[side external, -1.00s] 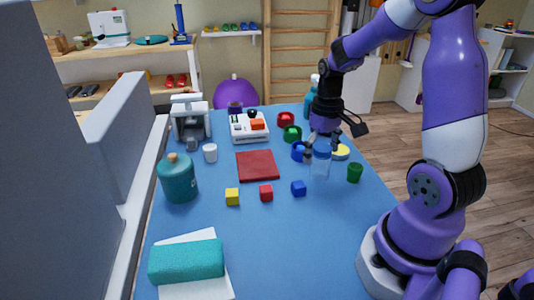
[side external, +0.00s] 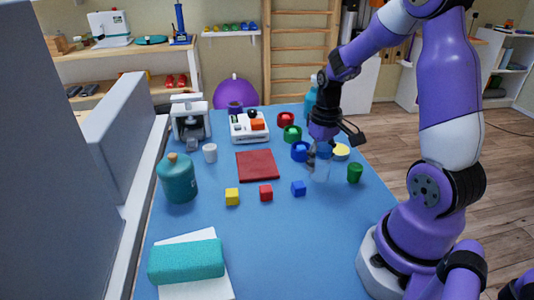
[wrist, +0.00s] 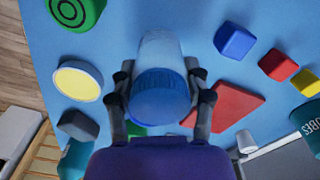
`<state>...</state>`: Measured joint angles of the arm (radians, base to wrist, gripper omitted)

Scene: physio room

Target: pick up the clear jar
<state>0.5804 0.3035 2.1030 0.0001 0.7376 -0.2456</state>
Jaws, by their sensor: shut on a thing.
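The clear jar (side external: 321,170) stands upright near the right side of the blue table, with a blue lid on top. In the wrist view the jar (wrist: 159,50) lies between the two fingers, its blue lid (wrist: 159,96) nearest the camera. My gripper (side external: 318,156) is around the upper part of the jar from above. My gripper (wrist: 160,88) is shut on the jar, a finger on each side. In the side view the jar's base looks at or close to the table; I cannot tell if there is a gap.
Blue (side external: 298,188), red (side external: 266,193) and yellow (side external: 232,197) cubes lie to the left.

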